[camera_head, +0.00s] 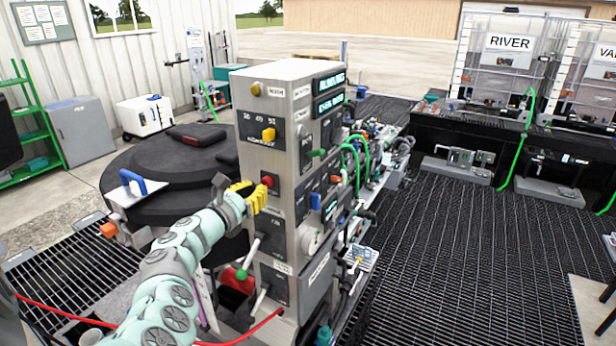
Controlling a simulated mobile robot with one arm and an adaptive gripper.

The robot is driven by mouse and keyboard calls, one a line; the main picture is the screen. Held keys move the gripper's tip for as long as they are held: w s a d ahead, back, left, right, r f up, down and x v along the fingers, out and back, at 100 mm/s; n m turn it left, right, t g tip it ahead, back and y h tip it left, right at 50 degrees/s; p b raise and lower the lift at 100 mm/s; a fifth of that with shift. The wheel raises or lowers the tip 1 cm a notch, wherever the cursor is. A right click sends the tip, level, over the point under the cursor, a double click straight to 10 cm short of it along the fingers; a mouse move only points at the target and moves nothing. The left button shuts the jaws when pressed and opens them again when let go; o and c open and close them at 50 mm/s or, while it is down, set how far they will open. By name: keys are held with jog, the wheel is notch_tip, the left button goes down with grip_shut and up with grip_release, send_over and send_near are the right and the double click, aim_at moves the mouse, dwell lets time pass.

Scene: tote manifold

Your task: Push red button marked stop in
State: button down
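The red button (267,181) sits on a dark plate on the left-hand face of the tall grey control panel (262,108). Its marking is too small to read. My gripper (256,189) has yellow fingers and is right in front of this button, at about its height. The fingers show apart, one to the left and one lower right, with nothing held between them. They overlap the left and lower edge of the button's plate. I cannot tell whether a fingertip touches the button.
A yellow knob (268,134) sits above the button, and levers stick out below it. A round black platform (165,160) stands behind my arm, with a blue-handled piece (133,184) at its left. Hoses and fittings crowd the panel's right side. Open grating (460,260) lies further right.

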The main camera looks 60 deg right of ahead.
jog(key=shift+d, duration=0.65)
jog(key=shift+d+f, duration=0.1)
